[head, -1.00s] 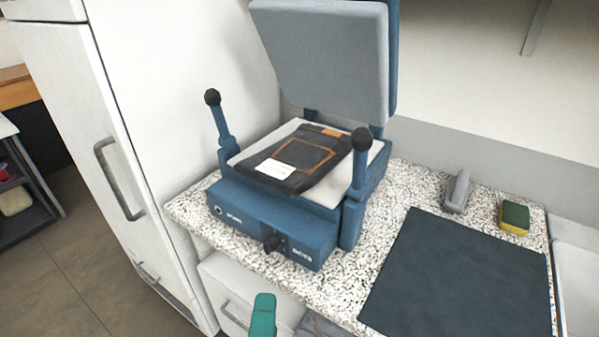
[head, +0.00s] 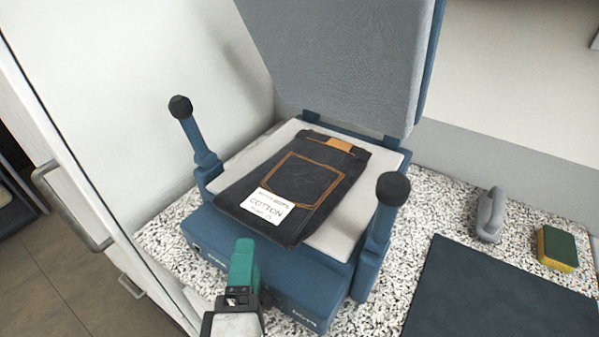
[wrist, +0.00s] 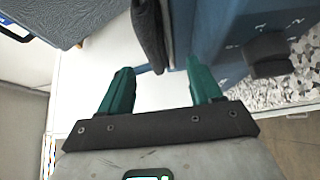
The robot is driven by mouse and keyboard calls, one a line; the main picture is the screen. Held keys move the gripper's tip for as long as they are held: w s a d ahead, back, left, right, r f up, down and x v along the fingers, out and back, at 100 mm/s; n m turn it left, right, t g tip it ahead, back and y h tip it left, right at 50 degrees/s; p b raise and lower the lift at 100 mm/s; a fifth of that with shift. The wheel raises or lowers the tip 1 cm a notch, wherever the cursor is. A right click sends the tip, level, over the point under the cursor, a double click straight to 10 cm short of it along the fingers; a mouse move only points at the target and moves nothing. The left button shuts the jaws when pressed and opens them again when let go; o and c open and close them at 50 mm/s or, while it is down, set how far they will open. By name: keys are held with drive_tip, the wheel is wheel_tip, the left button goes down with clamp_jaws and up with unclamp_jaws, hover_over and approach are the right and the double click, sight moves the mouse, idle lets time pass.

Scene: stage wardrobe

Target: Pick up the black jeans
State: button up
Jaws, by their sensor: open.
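The black jeans (head: 300,188) lie folded on the pale pad of the open blue press (head: 338,242). They have orange stitching, a tan patch and a white label reading "COTTON". In the wrist view, a dark edge of the jeans (wrist: 150,35) shows ahead of the fingers. My gripper (head: 243,262) is in front of the press, near the jeans' front left edge. In the wrist view, the two green fingers of my gripper (wrist: 160,88) are apart with nothing between them. In the head view only one finger shows clearly.
The press lid (head: 335,60) stands raised behind the jeans. Black-knobbed posts (head: 390,190) rise at both sides of the pad. A grey iron-like object (head: 490,215), a sponge (head: 557,248) and a dark mat (head: 500,295) lie right on the speckled counter. A white cabinet stands left.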

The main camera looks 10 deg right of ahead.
sight(255, 232)
drive_tip(key=w, duration=0.1)
drive_tip(key=w+p, duration=0.1)
drive_tip(key=w, duration=0.1)
drive_tip(key=w+d, duration=0.1)
drive_tip(key=w, duration=0.1)
drive_tip(key=shift+w+r, duration=0.15)
drive_tip(key=shift+r, duration=0.25)
drive_tip(key=shift+w, duration=0.6)
drive_tip(key=shift+c, duration=0.3)
clamp_jaws()
